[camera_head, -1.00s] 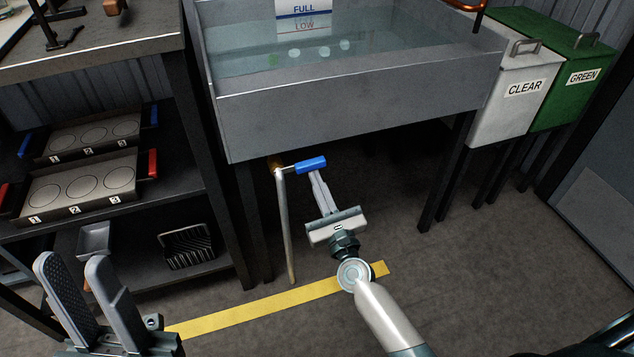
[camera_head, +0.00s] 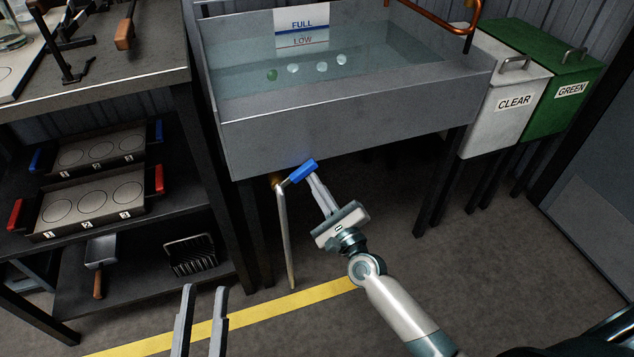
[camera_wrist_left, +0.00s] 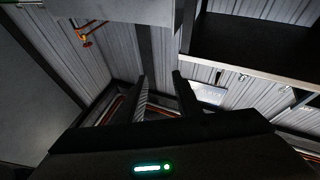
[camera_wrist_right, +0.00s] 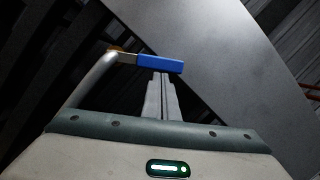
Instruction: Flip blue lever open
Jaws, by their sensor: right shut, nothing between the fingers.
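The blue lever (camera_head: 303,173) sits at the top of a drain pipe (camera_head: 287,240) under the front edge of the water tank (camera_head: 350,130). In the head view its handle slants up to the right. My right gripper (camera_head: 313,181) is shut and empty, with its fingertips at the underside of the handle. The right wrist view shows the fingertips (camera_wrist_right: 161,78) right against or just below the blue handle (camera_wrist_right: 160,64); I cannot tell if they touch. My left gripper (camera_head: 204,290) is open and empty, low in front of the shelf.
A shelf with moulds (camera_head: 92,202) and a black rack (camera_head: 190,255) stands at the left. The CLEAR bin (camera_head: 500,110) and GREEN bin (camera_head: 565,100) stand at the right. The tank holds water and several small balls. The floor with a yellow line (camera_head: 270,307) is open in front.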

